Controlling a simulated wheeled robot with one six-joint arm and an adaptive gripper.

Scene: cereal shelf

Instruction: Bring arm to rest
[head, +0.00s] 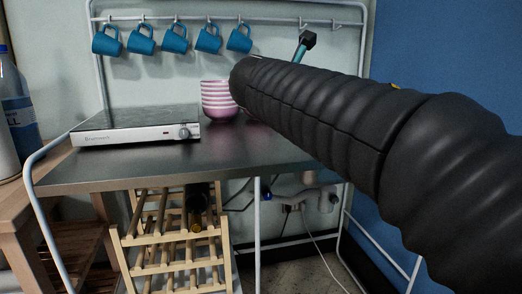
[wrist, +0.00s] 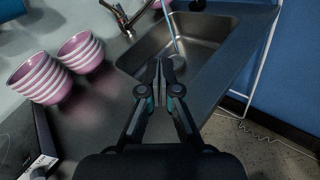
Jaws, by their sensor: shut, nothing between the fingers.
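My arm (head: 330,110) is black and ribbed and reaches from the lower right of the head view up towards the middle, over the counter. My gripper is hidden in the head view. In the wrist view my gripper (wrist: 160,72) is shut and empty, with its fingertips together in front of the sink (wrist: 196,42). Stacked pink and white striped bowls (wrist: 40,80) stand on the counter left of it, apart from the gripper. One stack of bowls (head: 219,100) also shows in the head view, beside my arm.
A hotplate (head: 135,124) sits on the metal counter (head: 190,160). Several blue mugs (head: 174,39) hang from a rail above. A faucet (wrist: 122,18) stands at the sink's back. A wooden bottle rack (head: 175,245) is below the counter. Bottles (head: 18,115) stand at the far left.

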